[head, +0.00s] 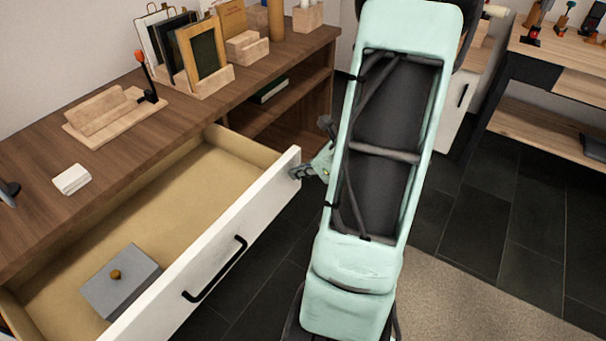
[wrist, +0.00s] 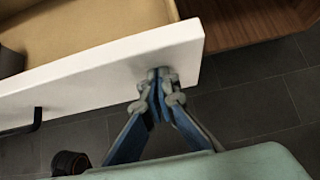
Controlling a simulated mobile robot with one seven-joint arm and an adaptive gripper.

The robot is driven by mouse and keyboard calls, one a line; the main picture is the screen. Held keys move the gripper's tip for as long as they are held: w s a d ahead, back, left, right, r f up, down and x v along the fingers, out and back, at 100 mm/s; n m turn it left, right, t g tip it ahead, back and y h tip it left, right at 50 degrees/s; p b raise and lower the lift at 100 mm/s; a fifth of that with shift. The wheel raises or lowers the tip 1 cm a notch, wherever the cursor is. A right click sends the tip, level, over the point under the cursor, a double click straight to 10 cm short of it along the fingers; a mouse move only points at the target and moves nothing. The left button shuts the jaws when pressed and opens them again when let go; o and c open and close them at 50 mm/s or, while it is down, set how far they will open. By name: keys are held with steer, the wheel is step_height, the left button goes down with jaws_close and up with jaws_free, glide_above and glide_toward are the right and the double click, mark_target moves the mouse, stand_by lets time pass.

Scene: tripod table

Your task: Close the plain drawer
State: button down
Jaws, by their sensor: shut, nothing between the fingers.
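The plain drawer (head: 217,252) has a white front with a black bar handle (head: 215,270) and stands pulled out from the brown wooden cabinet. Inside it lies a grey box (head: 122,283) with a round wooden knob. My gripper (head: 298,173) is shut and empty at the far right end of the drawer front. In the wrist view the drawer front (wrist: 95,75) crosses the upper left, and the shut fingertips (wrist: 160,76) are at its outer face near the right end. They seem to touch it. My arm hides part of the floor.
The cabinet top (head: 110,170) carries a wooden holder (head: 112,115), framed boards (head: 202,52) and a white stack (head: 71,179). An open shelf (head: 290,110) lies beyond the drawer. A wooden workbench (head: 550,95) stands at the right. Dark tiled floor (head: 470,220) is clear in front.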

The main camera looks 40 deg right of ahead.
steer(key=w+a+p, duration=0.1)
steer(key=w+a, duration=0.3)
steer(key=w, duration=0.9)
steer(key=w+a, duration=0.4)
steer(key=w, duration=0.9)
steer(key=shift+w+a+r+p, duration=0.15)
steer(key=shift+w+a+p, duration=0.05)
steer(key=shift+a+p, duration=0.2)
steer(key=shift+w+r, duration=0.1)
